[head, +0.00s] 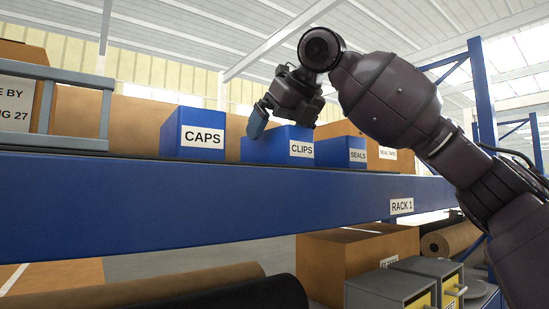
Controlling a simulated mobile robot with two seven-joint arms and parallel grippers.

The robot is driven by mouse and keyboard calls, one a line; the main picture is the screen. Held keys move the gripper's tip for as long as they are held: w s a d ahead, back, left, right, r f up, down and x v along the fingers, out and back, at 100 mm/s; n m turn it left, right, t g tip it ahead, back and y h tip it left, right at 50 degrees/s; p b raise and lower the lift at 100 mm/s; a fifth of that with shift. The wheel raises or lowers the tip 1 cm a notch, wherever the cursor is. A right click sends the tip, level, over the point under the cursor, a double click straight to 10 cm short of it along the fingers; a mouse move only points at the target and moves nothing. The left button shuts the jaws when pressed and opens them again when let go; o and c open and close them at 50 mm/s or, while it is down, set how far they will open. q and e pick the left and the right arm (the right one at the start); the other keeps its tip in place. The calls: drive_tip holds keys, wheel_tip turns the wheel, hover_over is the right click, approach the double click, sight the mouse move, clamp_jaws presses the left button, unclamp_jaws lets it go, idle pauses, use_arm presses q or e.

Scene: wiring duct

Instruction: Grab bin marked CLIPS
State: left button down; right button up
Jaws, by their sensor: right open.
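The blue bin marked CLIPS (279,149) stands on the rack shelf, its white label facing me. The bin marked CAPS (193,136) is to its left and the bin marked SEALS (341,152) is close on its right. The other finger is hard to make out, and I cannot tell whether the gripper touches the bin. My left gripper is not in view.
The blue shelf beam (200,205) labelled RACK 1 runs across in front of the bins. Cardboard boxes stand behind them, and a grey rail (75,143) is at the left. Below are a large carton (345,255), grey drawer units (390,288) and rolls (150,285).

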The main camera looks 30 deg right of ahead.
drive_tip(key=shift+c, duration=0.5)
drive_tip(key=c, duration=1.2)
drive_tip(key=shift+c, duration=0.2)
